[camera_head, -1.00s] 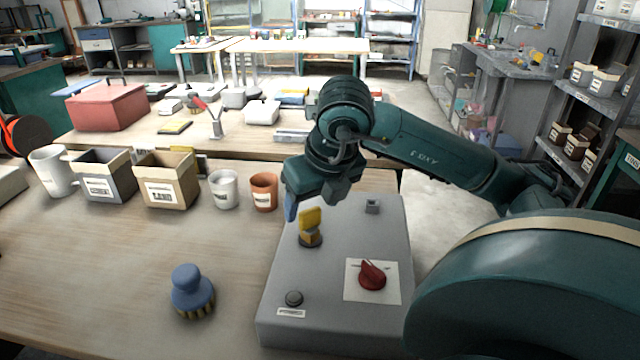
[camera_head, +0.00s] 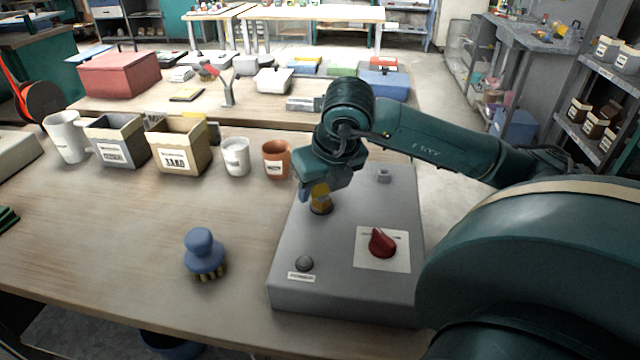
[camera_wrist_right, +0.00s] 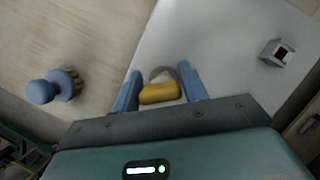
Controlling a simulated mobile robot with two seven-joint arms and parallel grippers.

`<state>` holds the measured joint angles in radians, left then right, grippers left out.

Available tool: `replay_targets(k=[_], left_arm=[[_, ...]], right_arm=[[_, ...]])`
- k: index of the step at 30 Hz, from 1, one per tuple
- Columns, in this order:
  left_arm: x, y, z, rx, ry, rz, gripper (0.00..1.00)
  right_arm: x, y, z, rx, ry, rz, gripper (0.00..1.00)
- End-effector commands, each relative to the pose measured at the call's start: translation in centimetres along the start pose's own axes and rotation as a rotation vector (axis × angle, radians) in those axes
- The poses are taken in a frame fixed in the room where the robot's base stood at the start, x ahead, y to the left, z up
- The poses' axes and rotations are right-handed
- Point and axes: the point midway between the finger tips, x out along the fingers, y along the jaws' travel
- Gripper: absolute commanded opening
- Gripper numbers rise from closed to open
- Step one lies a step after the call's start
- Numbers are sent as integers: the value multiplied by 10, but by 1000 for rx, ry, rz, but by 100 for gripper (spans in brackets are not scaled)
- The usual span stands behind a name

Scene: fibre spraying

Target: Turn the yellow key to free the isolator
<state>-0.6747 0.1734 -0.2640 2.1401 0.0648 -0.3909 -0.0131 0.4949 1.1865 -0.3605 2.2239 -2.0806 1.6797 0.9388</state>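The yellow key (camera_head: 321,195) stands in its round dark base on the grey panel box (camera_head: 345,280). It also shows in the right wrist view (camera_wrist_right: 160,93). My right gripper (camera_wrist_right: 160,90) is around the key, with one blue finger on each side. Narrow gaps seem to show between the fingers and the key, so it looks open. In the head view the right gripper (camera_head: 318,192) hides the key's upper part. The red isolator knob (camera_head: 382,243) sits on a white plate on the box, nearer the front. My left gripper is not in view.
A grey button (camera_head: 304,264) and a small square socket (camera_head: 384,176) are also on the box. A blue brush (camera_head: 204,254) stands on the bench to the left. Cups and bins, including an orange cup (camera_head: 277,159), line the back of the bench.

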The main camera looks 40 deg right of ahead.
Motion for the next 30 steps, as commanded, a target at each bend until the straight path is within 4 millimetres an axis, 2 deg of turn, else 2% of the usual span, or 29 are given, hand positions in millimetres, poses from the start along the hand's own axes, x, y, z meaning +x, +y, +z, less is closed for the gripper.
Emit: replay_targets(k=[2, 9, 14, 24, 25, 30], left_arm=[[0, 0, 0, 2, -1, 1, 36], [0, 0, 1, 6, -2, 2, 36], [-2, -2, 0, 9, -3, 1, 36], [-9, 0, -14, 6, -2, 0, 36], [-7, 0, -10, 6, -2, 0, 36], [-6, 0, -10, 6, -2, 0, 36]], right_arm=[[0, 0, 0, 0, 0, 0, 37], [0, 0, 0, 0, -1, 0, 17], [-1, 1, 1, 47, -1, -17, 16], [-4, 3, 2, 556, 2, -226, 16], [-1, 1, 1, 546, 0, -224, 40], [0, 1, 0, 539, 0, -221, 54]])
